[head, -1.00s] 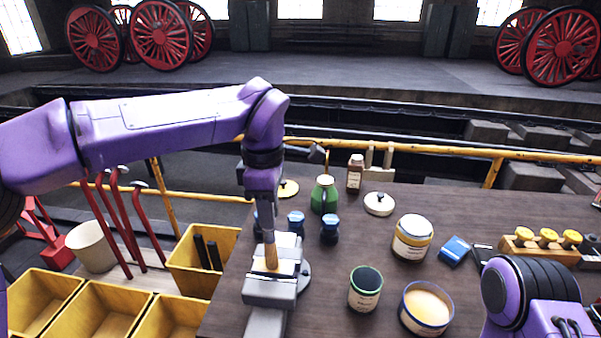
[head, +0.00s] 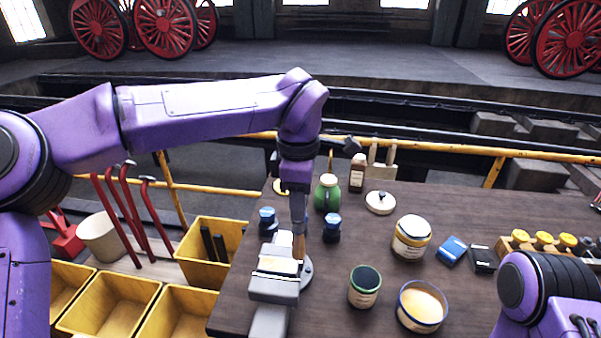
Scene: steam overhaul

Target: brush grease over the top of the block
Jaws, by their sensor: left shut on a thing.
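My left gripper (head: 298,222) points down at the left part of the bench and is shut on a brush (head: 299,247) with a tan wooden part showing below the fingers. The block (head: 277,267), with a pale top, sits in a grey vise (head: 272,290) at the bench's left edge. The brush is at the right end of the block; I cannot tell whether it touches. An open tub (head: 423,306) with a cream-coloured filling, perhaps the grease, stands at the front. My right arm shows at the lower right, but its gripper is out of view.
Blue-capped jars (head: 332,228), a green jug (head: 327,194) and a white lid (head: 380,202) are behind. Yellow bins (head: 112,303) are at the left. Bare bench lies between vise and cup.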

